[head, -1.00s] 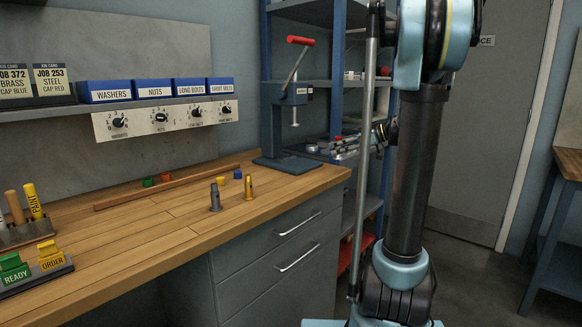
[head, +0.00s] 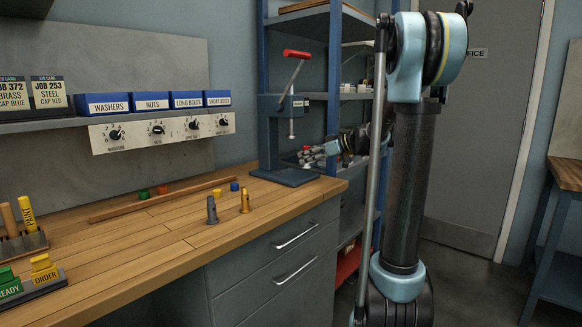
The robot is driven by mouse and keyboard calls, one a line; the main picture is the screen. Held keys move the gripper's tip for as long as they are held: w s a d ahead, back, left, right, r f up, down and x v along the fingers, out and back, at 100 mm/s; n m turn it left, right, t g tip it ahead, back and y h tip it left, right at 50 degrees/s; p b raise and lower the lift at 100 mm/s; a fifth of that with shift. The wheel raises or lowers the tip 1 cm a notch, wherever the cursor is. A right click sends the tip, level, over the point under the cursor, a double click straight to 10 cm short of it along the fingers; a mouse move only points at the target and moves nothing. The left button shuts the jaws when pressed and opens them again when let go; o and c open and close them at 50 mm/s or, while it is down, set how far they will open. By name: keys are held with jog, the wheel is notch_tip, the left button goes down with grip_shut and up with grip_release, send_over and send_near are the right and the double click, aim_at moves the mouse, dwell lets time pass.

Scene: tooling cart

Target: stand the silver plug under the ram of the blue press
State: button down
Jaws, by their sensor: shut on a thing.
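The blue press (head: 274,135) stands at the back right end of the bench, its red-handled lever raised. Its ram (head: 291,130) hangs above the base plate (head: 288,178), and no plug shows on the plate. A grey metal plug (head: 212,211) stands upright on the bench, left of a brass one (head: 245,201); I cannot tell whether the grey one is the silver plug. The end of my arm with my gripper (head: 325,149) is right of the press, in front of the shelves. Its jaws are small and dark against the clutter, and what they hold cannot be made out.
A wooden strip (head: 165,200) lies along the bench behind the plugs, with green, red, yellow and blue pieces near it. Blue bins (head: 150,101) stand on the wall ledge. The blue shelf rack (head: 333,75) stands close behind my gripper.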

jog(key=a, duration=0.2)
jog(key=w+a, duration=0.1)
jog(key=a, duration=0.1)
jog(key=w+a, duration=0.1)
jog(key=a, duration=0.1)
jog(key=shift+f, duration=1.75)
jog(key=c, duration=1.4)
grip_release()
jog(key=v, duration=1.2)
